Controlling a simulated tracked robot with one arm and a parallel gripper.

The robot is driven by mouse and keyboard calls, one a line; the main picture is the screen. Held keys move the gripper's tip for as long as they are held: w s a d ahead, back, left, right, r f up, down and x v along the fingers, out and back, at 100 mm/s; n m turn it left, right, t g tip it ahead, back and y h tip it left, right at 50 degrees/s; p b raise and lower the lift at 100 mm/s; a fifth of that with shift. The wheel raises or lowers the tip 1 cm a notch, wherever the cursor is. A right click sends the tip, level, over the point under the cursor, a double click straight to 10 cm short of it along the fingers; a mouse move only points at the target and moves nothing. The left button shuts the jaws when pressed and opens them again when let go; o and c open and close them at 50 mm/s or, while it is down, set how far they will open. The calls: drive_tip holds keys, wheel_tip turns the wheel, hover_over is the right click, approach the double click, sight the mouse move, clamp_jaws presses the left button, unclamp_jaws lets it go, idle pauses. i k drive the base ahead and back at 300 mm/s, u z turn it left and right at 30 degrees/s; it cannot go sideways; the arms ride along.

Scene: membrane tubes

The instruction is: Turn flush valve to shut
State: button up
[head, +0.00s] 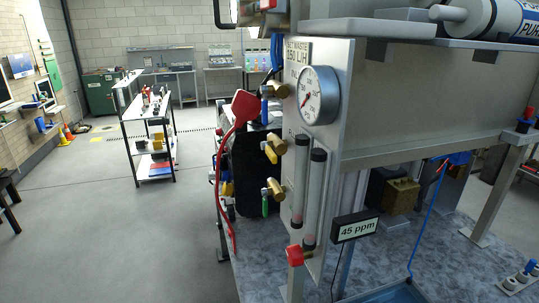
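A grey panel (335,75) stands right of centre. Three brass valves stick out from its left edge, one above the other. The top valve (278,91) has a blue lever (264,110) hanging down. The middle valve (279,143) has a yellow lever (270,154) at a slant. The bottom valve (275,188) has a green lever (265,206) hanging down. I cannot read any label that tells which is the flush valve. A red knob (295,255) sits at the panel's lower end. My gripper does not show.
A dial gauge (318,95) and two clear flow tubes (316,190) are on the panel. A "45 ppm" display (355,228) stands at its right. A red hose-like piece (220,185) runs down left of the valves. A shelf rack (150,130) stands farther back. The left floor is mostly clear.

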sight(273, 157)
drive_tip(key=z, duration=0.05)
drive_tip(key=i, duration=1)
drive_tip(key=u, duration=0.8)
drive_tip(key=k, duration=0.45)
drive_tip(key=u, duration=0.3)
drive_tip(key=i, duration=0.5)
drive_tip(key=z, duration=0.05)
